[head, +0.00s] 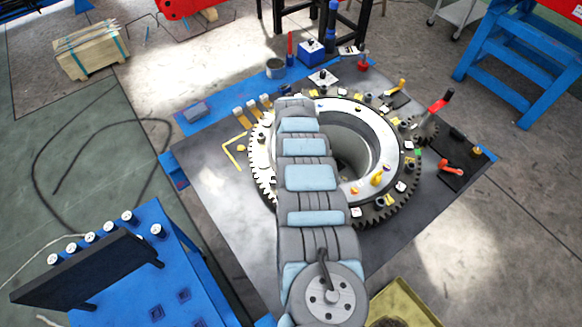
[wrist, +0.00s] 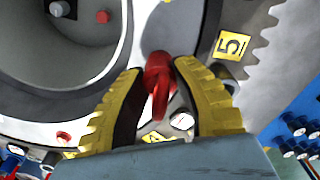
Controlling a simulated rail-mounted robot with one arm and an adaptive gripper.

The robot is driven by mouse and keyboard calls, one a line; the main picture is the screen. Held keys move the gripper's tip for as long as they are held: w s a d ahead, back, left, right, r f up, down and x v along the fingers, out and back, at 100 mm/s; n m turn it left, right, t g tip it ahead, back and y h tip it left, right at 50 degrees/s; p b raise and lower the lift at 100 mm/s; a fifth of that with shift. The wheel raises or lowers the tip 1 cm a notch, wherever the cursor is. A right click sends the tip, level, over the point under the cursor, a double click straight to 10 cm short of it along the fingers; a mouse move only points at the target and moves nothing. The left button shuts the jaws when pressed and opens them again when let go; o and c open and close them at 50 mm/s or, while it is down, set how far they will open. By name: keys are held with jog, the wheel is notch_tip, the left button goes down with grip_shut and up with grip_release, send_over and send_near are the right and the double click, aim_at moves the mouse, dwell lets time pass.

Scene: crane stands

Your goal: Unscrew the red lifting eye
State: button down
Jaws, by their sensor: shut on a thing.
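The red lifting eye (wrist: 159,80) shows in the wrist view on the pale ring, near its toothed outer edge. My gripper (wrist: 157,75) has its two yellow ribbed fingers on either side of the eye and is shut on it. The lower part of the eye sits between the fingers, and its threaded end is hidden. In the head view my arm covers the near left part of the ring (head: 345,115), so the gripper and the red eye cannot be made out there.
A yellow label marked 5 (wrist: 230,45) is beside the gear teeth. In the head view, several small fittings stand around the ring, with a red-handled tool (head: 440,101) at the right. A blue stand with white-topped pins (head: 160,265) is at lower left. The grey tabletop (head: 215,180) is bare at left.

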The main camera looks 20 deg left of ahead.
jog(key=shift+n, duration=0.7)
jog(key=n+b, duration=0.2)
jog(key=shift+f+n, duration=0.15)
jog(key=shift+n, duration=0.25)
jog(key=shift+r+n+b, duration=0.25)
jog(key=shift+n+b, duration=0.4)
jog(key=shift+n, duration=0.55)
jog(key=c, duration=0.8)
grip_release()
jog(key=shift+c, duration=0.9)
